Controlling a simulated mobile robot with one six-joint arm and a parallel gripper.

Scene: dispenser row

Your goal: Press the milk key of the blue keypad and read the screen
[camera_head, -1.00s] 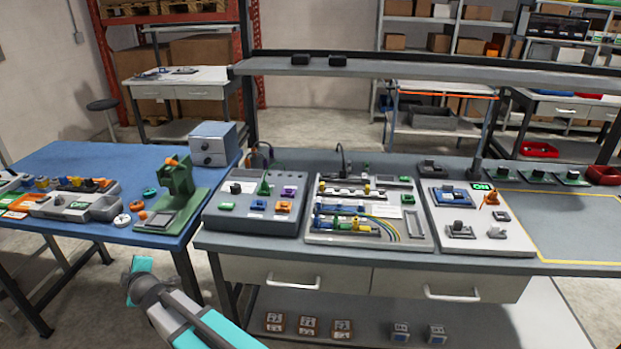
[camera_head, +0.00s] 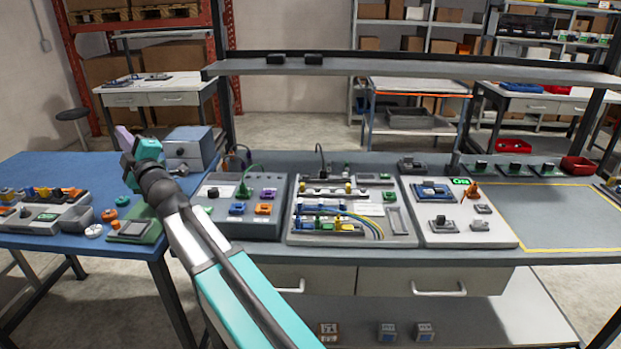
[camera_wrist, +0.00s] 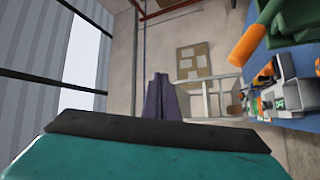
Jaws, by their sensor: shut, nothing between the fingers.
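I cannot pick out a keypad with a readable milk key. A blue-framed unit (camera_head: 431,191) lies on the pale board at the right of the grey bench, too small to read. Beside it is a small lit green screen (camera_head: 460,182), also unreadable. My gripper (camera_head: 125,138) is raised over the blue table at the left, far from that board. In the wrist view its purple fingers (camera_wrist: 160,97) are together, with nothing between them.
A green stand (camera_head: 135,230) on the blue table is partly behind my arm; its orange part (camera_wrist: 249,45) is close in the wrist view. A grey panel (camera_head: 240,225) and a wired panel (camera_head: 350,235) fill the bench's left and middle. A shelf (camera_head: 400,68) spans above.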

